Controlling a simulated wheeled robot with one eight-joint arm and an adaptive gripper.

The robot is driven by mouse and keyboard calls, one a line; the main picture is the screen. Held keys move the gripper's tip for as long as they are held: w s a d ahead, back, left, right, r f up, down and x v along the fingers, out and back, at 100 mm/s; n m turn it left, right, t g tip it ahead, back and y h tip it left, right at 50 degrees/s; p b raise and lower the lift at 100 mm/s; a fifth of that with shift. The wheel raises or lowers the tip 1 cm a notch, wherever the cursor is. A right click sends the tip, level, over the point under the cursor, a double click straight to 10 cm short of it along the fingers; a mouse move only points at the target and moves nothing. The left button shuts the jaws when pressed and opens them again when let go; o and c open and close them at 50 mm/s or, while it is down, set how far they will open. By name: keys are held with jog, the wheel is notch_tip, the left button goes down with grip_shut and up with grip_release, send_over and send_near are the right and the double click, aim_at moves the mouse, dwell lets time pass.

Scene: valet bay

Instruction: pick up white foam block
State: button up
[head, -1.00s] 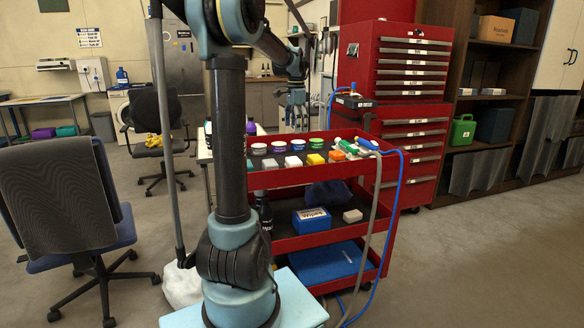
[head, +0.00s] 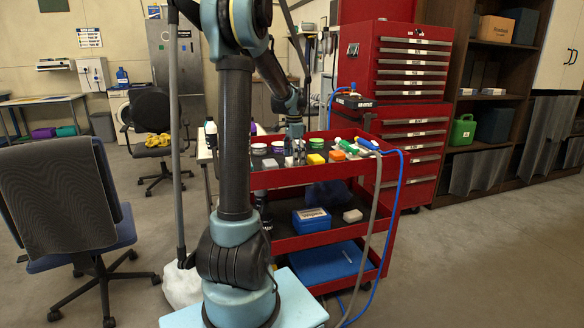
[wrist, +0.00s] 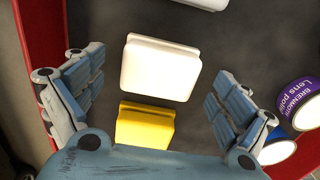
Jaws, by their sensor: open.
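The white foam block (wrist: 160,68) lies on the dark top tray of the red cart, centred between my fingers in the wrist view. My gripper (wrist: 158,75) is open, one finger to each side of the block, with gaps between. In the head view my gripper (head: 296,148) is over the tray's row of blocks and hides most of the white one. A yellow block (wrist: 145,125) lies close beside the white block, partly hidden by my gripper's body; it also shows in the head view (head: 315,159).
A purple-labelled tin (wrist: 294,100) stands right of my right finger. Another white block (wrist: 208,3) is cut off at the wrist view's top edge. The cart's red rim (wrist: 40,60) runs along the left.

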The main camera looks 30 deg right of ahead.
jog(key=shift+f, duration=1.2)
jog(key=c, duration=1.1)
notch_tip(320, 180, up, 10)
jog(key=shift+r, duration=0.1)
